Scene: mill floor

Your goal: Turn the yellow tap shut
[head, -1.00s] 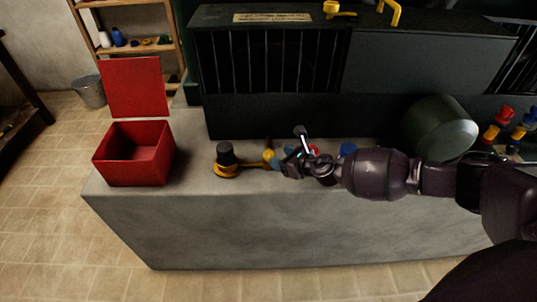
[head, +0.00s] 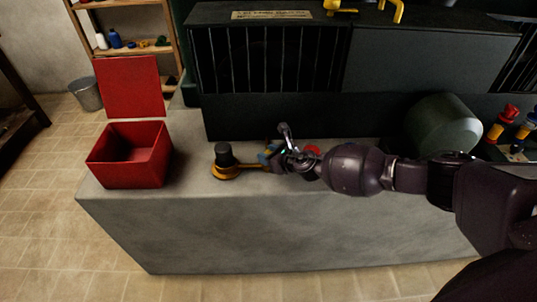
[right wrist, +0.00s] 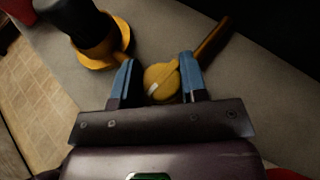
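The yellow tap is partly hidden behind my right gripper in the head view. In the right wrist view, its round yellow hub (right wrist: 162,83) lies between my two blue fingertips, and its handle (right wrist: 212,38) points to the upper right. A yellow pipe joins it to a round yellow flange (right wrist: 104,46) with a black cylinder on it; this flange also shows in the head view (head: 226,172). My right gripper (right wrist: 157,72) is open around the hub, fingers spread on either side; firm contact cannot be made out. My left gripper is not in view.
The tap is on a grey concrete ledge (head: 230,225). An open red box (head: 128,157) stands at its left end. A dark barred cabinet (head: 280,110) rises behind. A red round part (head: 312,151) shows behind my right wrist, and a grey-green drum (head: 443,125) stands at right.

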